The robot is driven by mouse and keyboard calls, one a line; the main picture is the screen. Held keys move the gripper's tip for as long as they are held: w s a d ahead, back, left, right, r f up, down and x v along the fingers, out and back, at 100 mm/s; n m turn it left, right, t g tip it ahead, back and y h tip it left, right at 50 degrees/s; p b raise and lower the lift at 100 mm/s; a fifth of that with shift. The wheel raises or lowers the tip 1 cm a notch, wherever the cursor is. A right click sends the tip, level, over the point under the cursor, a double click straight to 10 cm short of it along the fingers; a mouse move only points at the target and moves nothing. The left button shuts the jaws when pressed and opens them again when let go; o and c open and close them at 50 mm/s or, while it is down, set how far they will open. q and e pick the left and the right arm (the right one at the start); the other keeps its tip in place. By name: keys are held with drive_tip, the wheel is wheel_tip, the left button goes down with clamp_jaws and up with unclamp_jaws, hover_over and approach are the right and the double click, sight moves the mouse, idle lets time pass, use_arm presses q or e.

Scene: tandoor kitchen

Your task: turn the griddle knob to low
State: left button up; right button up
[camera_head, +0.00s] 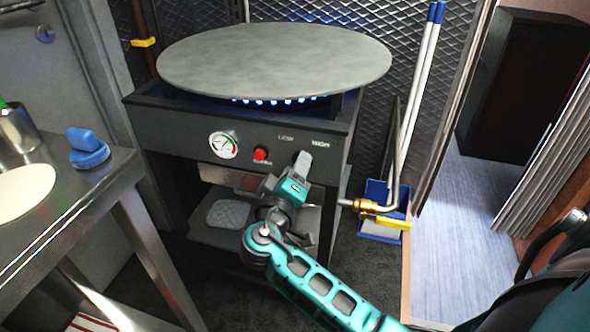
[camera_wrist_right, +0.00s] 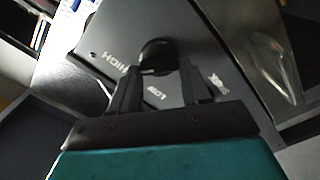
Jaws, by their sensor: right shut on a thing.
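The griddle (camera_head: 275,62) is a round grey plate on a dark burner box, with blue flames lit under it. Its front panel (camera_head: 185,130) carries LOW and HIGH labels at the right. My right gripper (camera_head: 301,163) is at the panel just below these labels and hides most of the knob in the head view. In the right wrist view the dark round knob (camera_wrist_right: 157,50) sits between the fingertips of the right gripper (camera_wrist_right: 158,70), which is shut on it. The knob's pointer direction is unclear. My left gripper is out of view.
A gauge (camera_head: 223,146) and a red button (camera_head: 260,154) are left of the knob. A brass-ended pipe (camera_head: 370,205) stands right of the box. A steel table (camera_head: 105,185) with a blue object (camera_head: 88,150) is at the left.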

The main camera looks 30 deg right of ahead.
drive_tip(key=n+p, duration=0.3)
drive_tip(key=n, duration=0.1)
drive_tip(key=n+p, duration=0.4)
drive_tip(key=n, duration=0.1)
drive_tip(key=n+p, duration=0.3)
drive_tip(key=n, duration=0.2)
drive_tip(key=shift+f, duration=0.25)
idle(0.4)
drive_tip(key=o, duration=1.1)
drive_tip(key=shift+c, duration=0.2)
drive_tip(key=shift+f, duration=0.1)
